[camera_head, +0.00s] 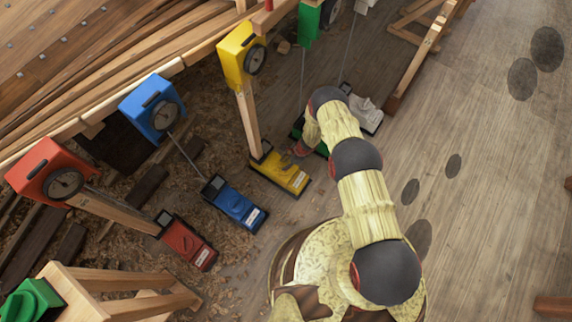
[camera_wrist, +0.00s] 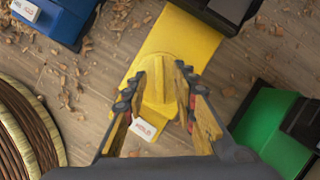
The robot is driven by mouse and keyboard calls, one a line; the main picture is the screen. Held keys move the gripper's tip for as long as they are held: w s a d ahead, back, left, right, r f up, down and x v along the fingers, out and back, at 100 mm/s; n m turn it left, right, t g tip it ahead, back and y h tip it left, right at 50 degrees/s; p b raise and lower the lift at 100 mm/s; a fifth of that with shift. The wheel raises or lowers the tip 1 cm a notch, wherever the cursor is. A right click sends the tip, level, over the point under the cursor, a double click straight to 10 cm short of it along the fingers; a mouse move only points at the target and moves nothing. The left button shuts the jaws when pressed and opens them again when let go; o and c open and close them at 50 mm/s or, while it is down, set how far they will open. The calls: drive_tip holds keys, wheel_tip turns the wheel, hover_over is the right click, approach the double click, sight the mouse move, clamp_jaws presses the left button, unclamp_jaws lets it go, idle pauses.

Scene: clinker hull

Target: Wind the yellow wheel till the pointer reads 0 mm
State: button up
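The yellow wheel (camera_wrist: 158,85) is a round knob with a raised bar across it, on a yellow base that also shows in the head view (camera_head: 280,172). A post rises from this base to a yellow gauge box (camera_head: 235,52) with a dark round dial (camera_head: 254,60). The dial is too small to read its pointer. My gripper (camera_wrist: 160,76) is open, with one finger on each side of the wheel. I cannot tell whether the fingers touch it. A white tag (camera_wrist: 143,129) with blurred lettering lies between the fingers. In the head view, my arm reaches down beside the yellow base.
Blue (camera_head: 236,204) and red (camera_head: 187,243) units stand left of the yellow one, with their own gauges. A green unit (camera_wrist: 268,128) is close on the right in the wrist view. The planked hull (camera_head: 80,60) runs along the upper left. Open floor (camera_head: 480,170) lies right.

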drive_tip(key=c, duration=0.4)
clamp_jaws()
